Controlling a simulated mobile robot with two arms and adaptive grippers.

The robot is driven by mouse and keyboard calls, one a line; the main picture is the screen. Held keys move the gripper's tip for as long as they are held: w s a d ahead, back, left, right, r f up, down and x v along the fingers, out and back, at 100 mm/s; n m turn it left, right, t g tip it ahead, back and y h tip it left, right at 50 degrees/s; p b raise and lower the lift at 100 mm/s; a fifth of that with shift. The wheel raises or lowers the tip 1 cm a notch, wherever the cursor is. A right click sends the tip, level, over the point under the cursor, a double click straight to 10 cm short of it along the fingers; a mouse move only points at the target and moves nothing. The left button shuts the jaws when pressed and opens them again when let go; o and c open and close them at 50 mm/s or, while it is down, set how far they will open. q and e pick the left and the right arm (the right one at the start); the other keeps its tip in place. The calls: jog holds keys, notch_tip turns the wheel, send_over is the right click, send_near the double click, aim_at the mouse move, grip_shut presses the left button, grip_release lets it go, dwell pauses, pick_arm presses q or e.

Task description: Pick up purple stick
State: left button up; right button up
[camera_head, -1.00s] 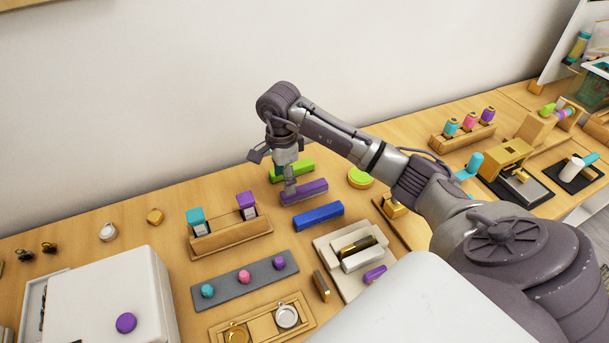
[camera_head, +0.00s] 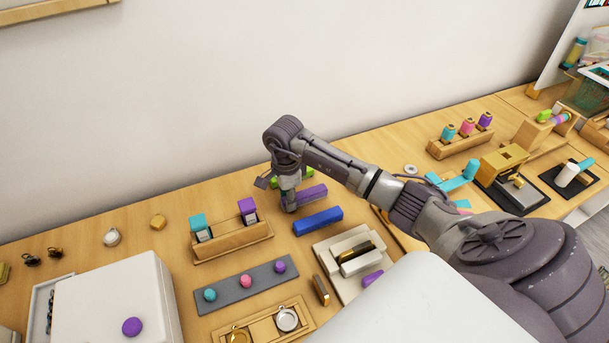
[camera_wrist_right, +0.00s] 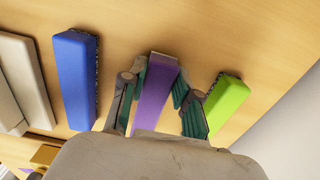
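The purple stick (camera_head: 314,193) is a long block lying on the wooden table, between a blue block (camera_head: 318,221) and a green block (camera_head: 304,174). My right gripper (camera_head: 288,205) is low at the stick's left end in the head view, hiding that end. In the right wrist view the purple stick (camera_wrist_right: 153,98) lies between the two open fingers of my right gripper (camera_wrist_right: 158,88), one on each side. The fingers are close to its sides; whether they touch it is unclear. My left gripper is not in view.
In the right wrist view the blue block (camera_wrist_right: 74,80) and green block (camera_wrist_right: 227,103) flank the fingers closely. A wooden holder (camera_head: 233,240) with teal and purple pieces stands left of the gripper. A grey strip (camera_head: 228,292) with coloured knobs lies in front.

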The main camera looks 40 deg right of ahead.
grip_shut()
jog(key=shift+r, duration=0.5)
notch_tip(320, 180, up, 2)
jog(key=shift+w+r+b, duration=0.1)
jog(key=shift+r+b, duration=0.15)
jog(key=shift+b, duration=0.6)
jog(key=s+r+b, duration=0.1)
jog(key=s+r, duration=0.2)
jog(key=s, duration=0.3)
jog(key=s+a+r+b, duration=0.1)
jog(key=s+r, duration=0.3)
jog(key=s, duration=0.2)
jog(key=shift+r+b, duration=0.3)
jog(key=shift+b, duration=0.05)
